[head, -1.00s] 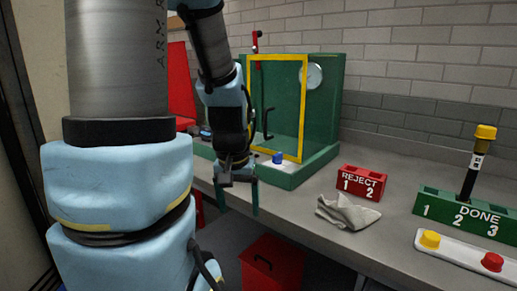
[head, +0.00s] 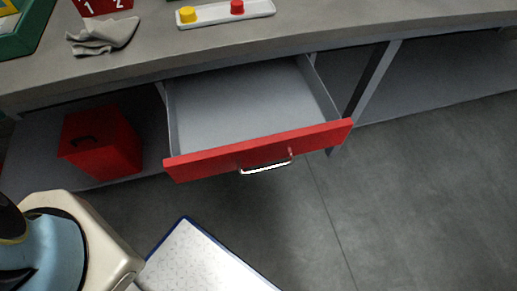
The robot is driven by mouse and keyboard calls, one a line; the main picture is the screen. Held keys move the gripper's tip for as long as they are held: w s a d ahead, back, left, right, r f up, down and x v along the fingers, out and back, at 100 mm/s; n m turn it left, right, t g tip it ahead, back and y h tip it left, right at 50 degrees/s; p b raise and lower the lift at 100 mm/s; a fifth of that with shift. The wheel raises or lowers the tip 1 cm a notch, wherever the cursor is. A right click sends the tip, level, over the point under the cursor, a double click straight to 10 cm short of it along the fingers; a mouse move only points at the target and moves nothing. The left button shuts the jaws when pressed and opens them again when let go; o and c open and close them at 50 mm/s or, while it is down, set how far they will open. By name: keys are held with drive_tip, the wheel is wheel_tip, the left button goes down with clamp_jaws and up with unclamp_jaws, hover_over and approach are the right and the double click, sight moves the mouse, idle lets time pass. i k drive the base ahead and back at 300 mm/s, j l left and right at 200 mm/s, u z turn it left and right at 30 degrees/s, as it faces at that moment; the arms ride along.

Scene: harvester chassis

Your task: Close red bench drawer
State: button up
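The red bench drawer (head: 215,157) stands pulled out under the workbench in the head view. Its grey inside (head: 245,100) looks empty. A silver handle (head: 265,167) sits on the middle of its red front. My gripper is not in view now; only a pale blue and cream part of my body shows at the lower left.
The grey bench top (head: 330,28) runs above the drawer, with a cloth (head: 103,35) and a white tray (head: 222,13) with yellow and red pieces on it. A red box (head: 100,143) stands on the shelf below. A white, blue-edged panel (head: 205,262) shows at the bottom. Floor to the right is clear.

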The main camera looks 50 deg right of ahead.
sight(222, 121)
drive_tip(key=z, duration=0.5)
drive_tip(key=j+z, duration=0.2)
drive_tip(key=z, duration=0.2)
drive_tip(key=i+j+z, duration=0.1)
drive_tip(key=z, duration=0.3)
drive_tip(key=j+z, duration=0.4)
drive_tip(key=l, duration=0.1)
